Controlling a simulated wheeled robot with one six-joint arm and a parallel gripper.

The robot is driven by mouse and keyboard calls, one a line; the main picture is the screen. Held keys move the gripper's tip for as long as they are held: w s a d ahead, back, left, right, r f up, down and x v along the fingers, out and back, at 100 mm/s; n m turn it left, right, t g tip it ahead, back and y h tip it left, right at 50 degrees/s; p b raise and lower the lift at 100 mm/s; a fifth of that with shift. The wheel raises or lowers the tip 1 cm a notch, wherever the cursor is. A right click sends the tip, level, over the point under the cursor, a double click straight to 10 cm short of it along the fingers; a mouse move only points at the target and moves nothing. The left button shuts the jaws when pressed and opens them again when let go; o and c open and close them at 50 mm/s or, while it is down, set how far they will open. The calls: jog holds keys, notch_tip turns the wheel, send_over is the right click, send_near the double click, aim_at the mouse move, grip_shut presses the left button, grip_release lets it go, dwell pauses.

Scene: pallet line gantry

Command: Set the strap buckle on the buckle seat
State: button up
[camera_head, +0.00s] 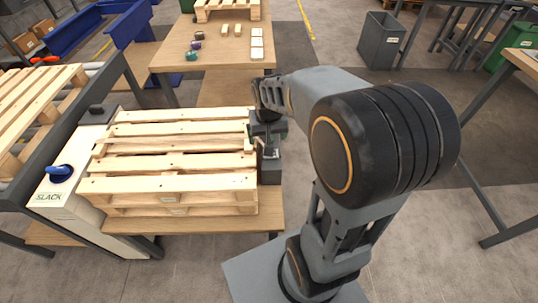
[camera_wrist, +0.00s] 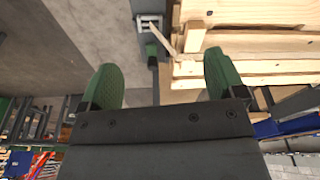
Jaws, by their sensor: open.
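A grey block (camera_head: 270,174), apparently the buckle seat, stands against the right side of the pallet stack. It also shows at the top of the wrist view (camera_wrist: 150,38). A small metallic piece, apparently the strap buckle (camera_wrist: 149,19), is at that block. A thin pale strip runs from near it toward the pallet; I cannot tell whether the piece is seated. My gripper (camera_wrist: 160,76) has its two green fingers wide apart with nothing between them. In the head view my gripper (camera_head: 267,132) is beside the stack's right edge, above the block, partly hidden by my arm.
The wooden pallet stack (camera_head: 170,163) rests on a low wooden table (camera_head: 215,222). A box marked SLACK with a blue knob (camera_head: 60,174) stands at its left. A table with small parts (camera_head: 215,58) is behind. A grey bin (camera_head: 380,40) stands at the back right.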

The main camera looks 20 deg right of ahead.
jog(key=s+a+r+n, duration=0.1)
jog(key=s+a, duration=0.1)
jog(key=s, duration=0.3)
jog(key=s+a+r+n+t, duration=0.1)
jog(key=s+a+r, duration=0.1)
jog(key=s, duration=0.4)
jog(key=shift+a, duration=0.25)
